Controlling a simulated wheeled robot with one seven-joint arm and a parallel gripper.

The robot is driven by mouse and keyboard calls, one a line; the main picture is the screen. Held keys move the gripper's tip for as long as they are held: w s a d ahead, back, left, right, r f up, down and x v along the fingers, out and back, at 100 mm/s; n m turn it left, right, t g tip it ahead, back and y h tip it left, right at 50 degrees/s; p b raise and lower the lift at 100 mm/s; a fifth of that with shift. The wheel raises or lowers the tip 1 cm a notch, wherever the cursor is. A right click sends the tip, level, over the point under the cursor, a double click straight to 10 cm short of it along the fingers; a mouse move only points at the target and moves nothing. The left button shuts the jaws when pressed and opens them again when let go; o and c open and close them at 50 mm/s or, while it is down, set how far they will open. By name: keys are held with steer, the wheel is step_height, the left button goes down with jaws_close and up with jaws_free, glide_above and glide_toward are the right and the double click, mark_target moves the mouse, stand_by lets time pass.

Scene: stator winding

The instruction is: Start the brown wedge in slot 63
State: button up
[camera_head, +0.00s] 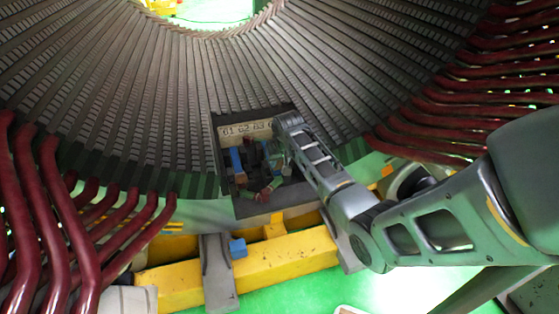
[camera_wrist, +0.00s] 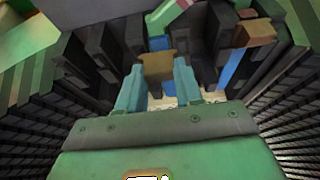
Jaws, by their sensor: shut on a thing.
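My gripper (camera_wrist: 158,85) is shut on the brown wedge (camera_wrist: 158,66), whose end shows between the two pale blue fingers in the wrist view. In the head view my gripper (camera_head: 277,152) is at the right side of the dark opening in the stator, and the wedge cannot be made out clearly there. A pale plate marked 61 62 63 (camera_head: 245,130) is at the back of the opening. The 63 is at its right end, close to my gripper. The fingers and wedge hide the slot mouth, so I cannot tell whether the wedge is in it.
A blue bar (camera_head: 236,160) with a brown end stands left in the opening; it also shows in the wrist view (camera_wrist: 236,68). A green piece (camera_head: 270,187) lies at the front. Dark slot walls crowd both sides. A blue block (camera_head: 238,248) sits on the yellow beam (camera_head: 285,262).

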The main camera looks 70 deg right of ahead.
mark_target(279, 168)
steer(key=shift+f+b, duration=1.25)
steer(key=shift+f, duration=0.7)
steer(key=shift+w+d+r, duration=0.1)
steer(key=o, duration=1.1)
steer(key=shift+p+v, duration=0.55)
steer(key=shift+v, duration=3.3)
